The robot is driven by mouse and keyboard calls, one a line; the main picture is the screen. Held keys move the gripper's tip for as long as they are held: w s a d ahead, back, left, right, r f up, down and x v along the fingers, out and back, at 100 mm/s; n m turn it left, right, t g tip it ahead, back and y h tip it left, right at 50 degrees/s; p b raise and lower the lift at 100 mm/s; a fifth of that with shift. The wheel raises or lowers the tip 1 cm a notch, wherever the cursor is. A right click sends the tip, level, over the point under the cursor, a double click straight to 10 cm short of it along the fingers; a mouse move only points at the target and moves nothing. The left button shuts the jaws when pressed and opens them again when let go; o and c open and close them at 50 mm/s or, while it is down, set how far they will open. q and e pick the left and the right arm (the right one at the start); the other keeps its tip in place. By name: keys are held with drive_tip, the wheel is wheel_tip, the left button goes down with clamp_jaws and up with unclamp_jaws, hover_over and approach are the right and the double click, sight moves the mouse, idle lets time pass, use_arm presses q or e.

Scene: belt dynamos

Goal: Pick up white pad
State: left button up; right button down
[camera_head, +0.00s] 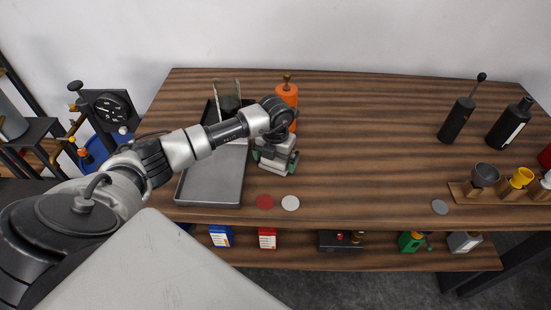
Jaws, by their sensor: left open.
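The white pad (290,203) is a small round disc lying flat on the wooden table near its front edge. A red pad (264,202) lies just to its left, a small gap apart. My left gripper (275,168) is above the table, behind the two pads and apart from them, pointing down with dark green fingertips. It is open, and I see nothing held in it. My right gripper is not in view.
A grey metal tray (213,190) lies left of my gripper, with an orange bottle (287,93) behind the gripper. A grey pad (440,207) lies at right near a wooden holder (463,195) with cups. Black bottles (456,121) stand farther back. The table's middle is clear.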

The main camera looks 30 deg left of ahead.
use_arm(q)
drive_tip(key=c, duration=0.7)
drive_tip(key=shift+c, duration=0.2)
drive_tip(key=shift+w+r, duration=0.1)
drive_tip(key=shift+r, duration=0.35)
drive_tip(key=r+b, duration=0.1)
drive_tip(key=d+r+b, duration=0.1)
drive_tip(key=r, duration=0.1)
drive_tip(key=shift+w+d+r, duration=0.1)
drive_tip(key=shift+r, duration=0.2)
drive_tip(key=w+d+r+b, duration=0.2)
drive_tip(key=d+r, duration=0.4)
drive_tip(key=d, duration=0.4)
drive_tip(key=shift+d+r, duration=0.15)
drive_tip(key=shift+r, duration=0.1)
drive_tip(key=shift+w, duration=0.1)
